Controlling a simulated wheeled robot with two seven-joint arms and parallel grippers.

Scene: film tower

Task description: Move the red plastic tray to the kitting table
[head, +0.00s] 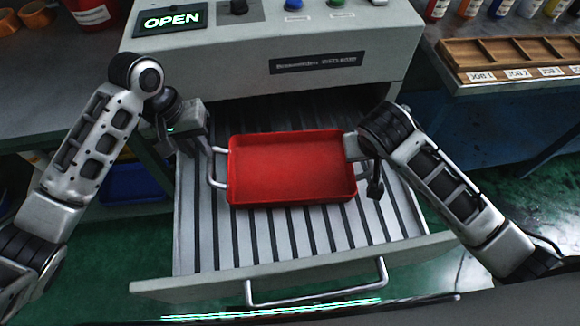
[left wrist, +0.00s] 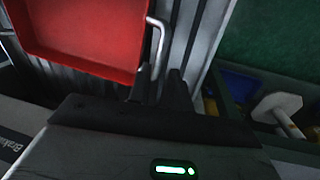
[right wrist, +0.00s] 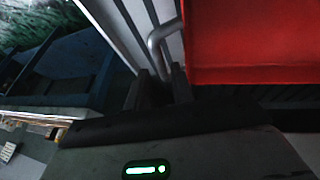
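The red plastic tray (head: 292,168) lies flat on the slatted bed of the pulled-out drawer (head: 205,235). It is empty and has a metal handle on each short side. My left gripper (head: 208,150) is at the tray's left handle; in the left wrist view its fingers (left wrist: 160,88) stand apart with the handle's end close between them. My right gripper (head: 366,168) is at the right handle; in the right wrist view its fingers (right wrist: 158,88) stand apart, with the handle just ahead of the gap. Finger contact cannot be made out.
The machine above the drawer carries a lit OPEN sign (head: 171,19) and knobs. At the right, a table holds a wooden compartment tray (head: 490,58) with JOB labels and several bottles. A blue bin (head: 133,184) is below left. The drawer front has a bar handle (head: 318,292).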

